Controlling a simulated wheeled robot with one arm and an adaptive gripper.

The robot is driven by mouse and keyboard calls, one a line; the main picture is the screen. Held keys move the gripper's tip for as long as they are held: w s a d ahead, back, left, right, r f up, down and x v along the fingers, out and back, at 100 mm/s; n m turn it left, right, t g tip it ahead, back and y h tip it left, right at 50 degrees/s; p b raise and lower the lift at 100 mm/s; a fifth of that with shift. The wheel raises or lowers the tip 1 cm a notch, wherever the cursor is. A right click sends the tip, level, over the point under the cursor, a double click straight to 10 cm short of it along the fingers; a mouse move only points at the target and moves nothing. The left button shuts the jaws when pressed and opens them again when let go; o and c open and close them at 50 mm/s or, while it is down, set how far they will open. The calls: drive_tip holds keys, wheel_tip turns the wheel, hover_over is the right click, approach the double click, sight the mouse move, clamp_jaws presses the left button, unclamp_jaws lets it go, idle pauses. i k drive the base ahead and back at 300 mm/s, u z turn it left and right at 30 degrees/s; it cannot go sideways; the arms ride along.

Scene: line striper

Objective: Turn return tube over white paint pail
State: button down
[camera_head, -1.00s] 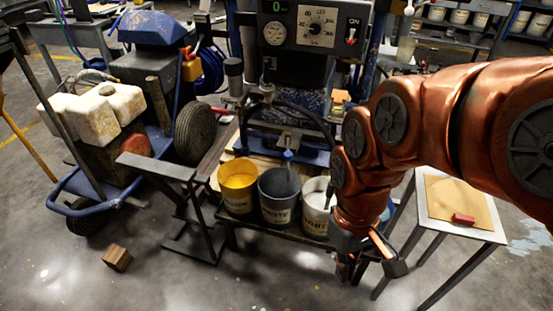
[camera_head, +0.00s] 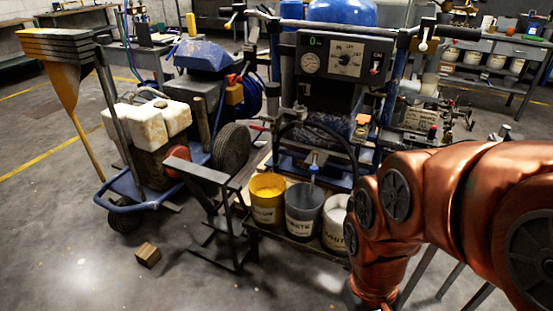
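Three pails stand in a row on a low platform in front of the striper machine. The yellow paint pail (camera_head: 267,198) is on the left, the grey waste pail (camera_head: 303,210) in the middle, and the white paint pail (camera_head: 336,222) on the right, partly hidden by my arm. The return tube (camera_head: 313,170), with a grey-blue end, hangs down over the middle waste pail. My copper arm comes in from the right. My gripper is below the picture's bottom edge, so its fingers cannot be seen.
The striper's control panel (camera_head: 343,57) with gauges and a switch stands behind the pails. A dark metal stand (camera_head: 207,187) is left of them. A wheeled cart with white jugs (camera_head: 147,122) is further left. A wooden block (camera_head: 147,255) lies on open floor.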

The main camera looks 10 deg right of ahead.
sight(313, 169)
drive_tip(key=u, duration=0.65)
drive_tip(key=i, duration=1)
drive_tip(key=u, duration=0.55)
